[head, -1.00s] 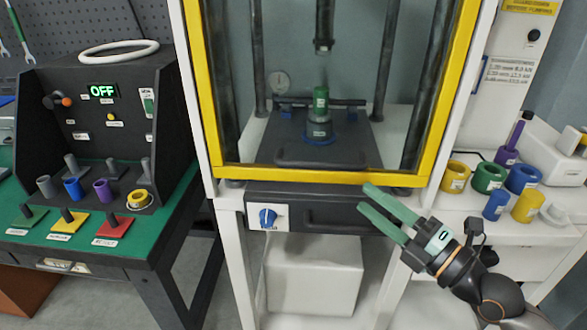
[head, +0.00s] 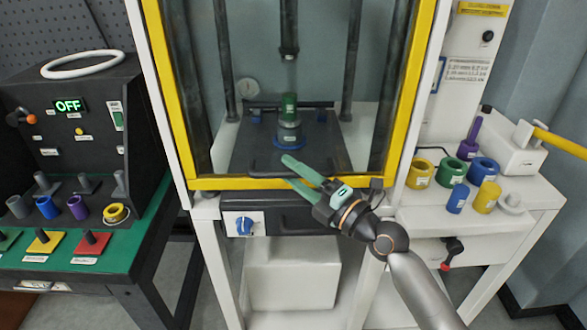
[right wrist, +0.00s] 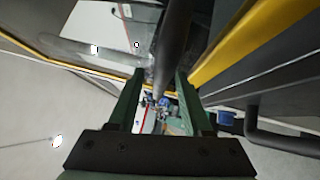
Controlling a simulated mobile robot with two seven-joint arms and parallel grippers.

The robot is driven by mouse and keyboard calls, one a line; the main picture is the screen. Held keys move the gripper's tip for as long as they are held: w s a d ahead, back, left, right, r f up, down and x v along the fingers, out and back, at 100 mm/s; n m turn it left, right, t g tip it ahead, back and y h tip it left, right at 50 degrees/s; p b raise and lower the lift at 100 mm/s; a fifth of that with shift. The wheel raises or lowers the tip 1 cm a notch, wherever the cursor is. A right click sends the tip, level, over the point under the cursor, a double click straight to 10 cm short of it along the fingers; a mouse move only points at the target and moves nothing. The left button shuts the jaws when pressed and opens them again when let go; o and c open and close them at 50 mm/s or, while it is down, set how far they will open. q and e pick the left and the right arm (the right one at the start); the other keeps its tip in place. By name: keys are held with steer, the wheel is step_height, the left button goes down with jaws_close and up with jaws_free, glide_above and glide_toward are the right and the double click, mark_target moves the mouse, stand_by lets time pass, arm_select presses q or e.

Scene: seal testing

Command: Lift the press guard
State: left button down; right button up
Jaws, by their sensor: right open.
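The press guard (head: 172,88) is a clear panel in a yellow frame on the front of the press. It is down, with its yellow bottom bar (head: 220,183) just above the dark drawer front. My right gripper (head: 287,170) is open in front of that bar, fingers pointing left. In the right wrist view the open fingers (right wrist: 160,98) show with a dark rod (right wrist: 173,45) between them in the picture; I cannot tell whether they touch it. The guard's yellow edge (right wrist: 250,40) runs along the right there. My left gripper is out of view.
Behind the guard stands a green and grey test piece (head: 289,125) under the press ram (head: 289,40). A control box (head: 75,125) reading OFF stands left. Coloured rings (head: 453,171) sit on the white right-hand bench.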

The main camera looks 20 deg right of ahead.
steer(key=shift+w+a, duration=0.1)
steer(key=shift+c, duration=0.3)
jaws_close()
stand_by(1.1)
